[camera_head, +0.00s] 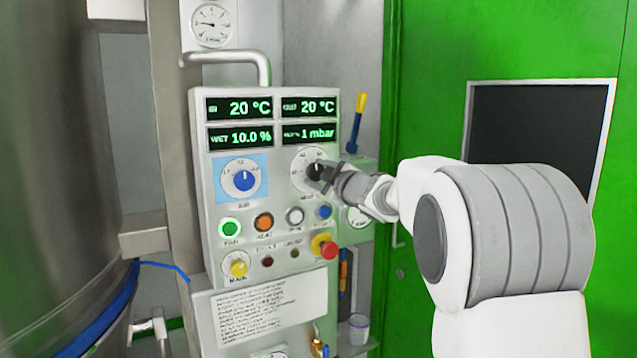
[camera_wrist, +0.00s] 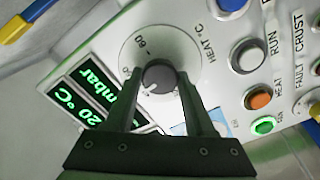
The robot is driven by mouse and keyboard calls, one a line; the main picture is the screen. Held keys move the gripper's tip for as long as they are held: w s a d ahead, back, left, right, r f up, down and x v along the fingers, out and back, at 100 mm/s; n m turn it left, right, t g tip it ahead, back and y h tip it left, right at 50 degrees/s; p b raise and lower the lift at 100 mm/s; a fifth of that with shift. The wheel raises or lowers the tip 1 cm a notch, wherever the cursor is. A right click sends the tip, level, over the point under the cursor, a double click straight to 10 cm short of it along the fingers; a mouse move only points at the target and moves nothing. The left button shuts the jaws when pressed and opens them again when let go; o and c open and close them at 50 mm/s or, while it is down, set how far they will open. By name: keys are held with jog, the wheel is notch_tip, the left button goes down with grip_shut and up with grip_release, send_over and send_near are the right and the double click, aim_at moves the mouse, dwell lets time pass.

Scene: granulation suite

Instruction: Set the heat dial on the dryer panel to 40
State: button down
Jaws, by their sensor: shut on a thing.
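The dryer panel (camera_head: 211,190) stands upright in the middle of the head view, with green displays at its top. The heat dial (camera_head: 316,170) is a dark knob on a round white scale at the panel's right. In the wrist view the heat dial (camera_wrist: 160,76) shows between my fingers, with "HEAT °C" and a 60 mark on its scale. My gripper (camera_head: 322,177) is shut on the knob; it also shows in the wrist view (camera_wrist: 160,84). My fingers hide part of the scale, and I cannot read the exact setting.
A blue air dial (camera_head: 244,180) sits left of the heat dial. Below are a lit green button (camera_head: 230,228), an orange button (camera_head: 264,222), a yellow main knob (camera_head: 239,266) and a red emergency knob (camera_head: 329,250). A metal handle (camera_head: 228,57) arches above the panel.

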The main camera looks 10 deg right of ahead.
jog(key=shift+n+b, duration=1.05)
jog(key=shift+n, duration=1.05)
jog(key=shift+c, duration=1.3)
grip_release()
jog(key=v, duration=1.7)
jog(key=shift+s, duration=0.2)
jog(key=shift+d+r, duration=0.1)
